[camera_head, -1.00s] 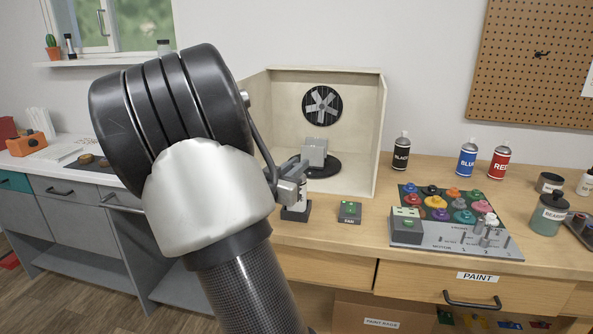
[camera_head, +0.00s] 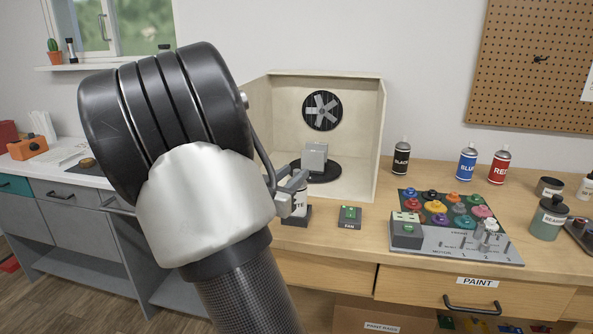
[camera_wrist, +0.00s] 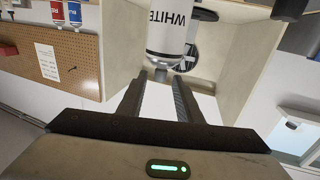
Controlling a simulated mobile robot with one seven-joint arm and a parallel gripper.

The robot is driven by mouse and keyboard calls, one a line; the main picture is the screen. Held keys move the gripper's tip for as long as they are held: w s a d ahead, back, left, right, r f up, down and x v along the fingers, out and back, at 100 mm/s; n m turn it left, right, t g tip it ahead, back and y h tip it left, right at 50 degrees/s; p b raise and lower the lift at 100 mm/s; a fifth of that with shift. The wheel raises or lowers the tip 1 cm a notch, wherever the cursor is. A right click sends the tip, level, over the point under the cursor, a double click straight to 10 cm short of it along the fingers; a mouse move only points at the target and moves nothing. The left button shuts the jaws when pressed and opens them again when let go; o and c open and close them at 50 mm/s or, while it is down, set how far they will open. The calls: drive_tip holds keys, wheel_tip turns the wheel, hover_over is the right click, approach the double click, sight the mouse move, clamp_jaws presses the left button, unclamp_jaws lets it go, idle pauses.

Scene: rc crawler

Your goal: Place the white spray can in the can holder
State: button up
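The white spray can (camera_head: 300,203) stands upright at the small black can holder (camera_head: 296,218), in front of the paint booth. Its base appears to sit in the holder, but my gripper and wrist partly cover it. In the wrist view the can (camera_wrist: 169,30) shows upside down, with its "WHITE" label and its top toward my fingers. My gripper (camera_head: 292,182) is at the can's upper part in the head view.
The paint booth (camera_head: 374,130) with its fan stands behind. A fan switch box (camera_head: 349,216) is close on the right. Farther right are a paint panel (camera_head: 455,250) and black (camera_head: 402,160), blue (camera_head: 466,163) and red (camera_head: 500,167) cans.

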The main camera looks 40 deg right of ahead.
drive_tip(key=s+a+r+n+t+y, duration=0.1)
drive_tip(key=a+n+y, duration=0.3)
drive_tip(key=a, duration=0.5)
drive_tip(key=a+r+n+t+y+p, duration=0.1)
drive_tip(key=a+t+y, duration=0.1)
drive_tip(key=a+y, duration=0.65)
drive_tip(key=s+a+r+n+t+y, duration=0.1)
drive_tip(key=a+n+y, duration=0.25)
drive_tip(key=a, duration=0.65)
drive_tip(key=s+a+f+n+g, duration=0.1)
drive_tip(key=s+n+g, duration=0.3)
drive_tip(key=s, duration=1.7)
drive_tip(key=shift+s+a+f+g, duration=0.4)
drive_tip(key=shift+f+g, duration=0.25)
drive_tip(key=shift+g, duration=0.35)
drive_tip(key=shift+n, duration=0.25)
